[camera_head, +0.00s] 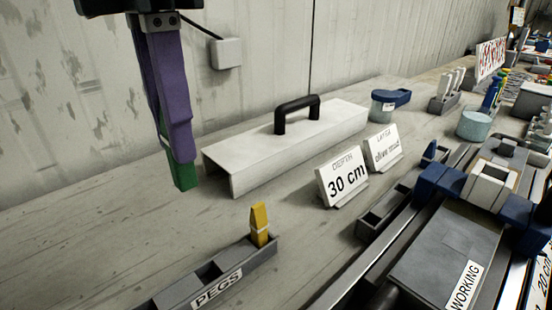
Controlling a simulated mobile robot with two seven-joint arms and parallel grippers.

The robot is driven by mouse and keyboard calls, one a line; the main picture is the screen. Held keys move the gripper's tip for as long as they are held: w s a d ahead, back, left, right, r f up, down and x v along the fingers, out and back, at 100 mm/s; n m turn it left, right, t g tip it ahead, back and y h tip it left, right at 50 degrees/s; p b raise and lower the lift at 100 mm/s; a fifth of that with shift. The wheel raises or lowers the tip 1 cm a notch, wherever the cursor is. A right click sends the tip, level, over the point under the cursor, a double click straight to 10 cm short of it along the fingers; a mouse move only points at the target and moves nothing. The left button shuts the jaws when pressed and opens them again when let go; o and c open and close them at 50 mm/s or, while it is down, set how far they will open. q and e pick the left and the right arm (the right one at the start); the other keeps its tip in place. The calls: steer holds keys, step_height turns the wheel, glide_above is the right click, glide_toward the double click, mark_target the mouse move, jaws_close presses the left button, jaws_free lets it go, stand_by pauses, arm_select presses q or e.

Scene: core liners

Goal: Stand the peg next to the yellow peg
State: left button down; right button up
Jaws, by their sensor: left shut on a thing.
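My left gripper (178,138) hangs at the upper left, its long purple fingers pointing down. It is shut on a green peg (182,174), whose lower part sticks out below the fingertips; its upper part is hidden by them. The peg is near upright, with a slight tilt, above the bench. The yellow peg (259,223) stands upright in the right end of the grey rack labelled PEGS (263,254), below and right of the green peg. An empty slot (210,272) shows to its left in the rack. My right gripper is not in view.
A white cover with a black handle (297,140) stands behind the rack. A "30 cm" sign (343,184) and another sign (383,149) stand right of it. A grey tray (385,214) and the WORKING station (440,258) fill the right. Bench (90,240) left of the rack is clear.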

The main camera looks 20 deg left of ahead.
arm_select(q)
step_height(320, 180, down, 16)
steer(key=shift+r+b, duration=0.2)
steer(key=shift+b, duration=1)
steer(key=shift+f, duration=0.1)
steer(key=c, duration=0.8)
jaws_free()
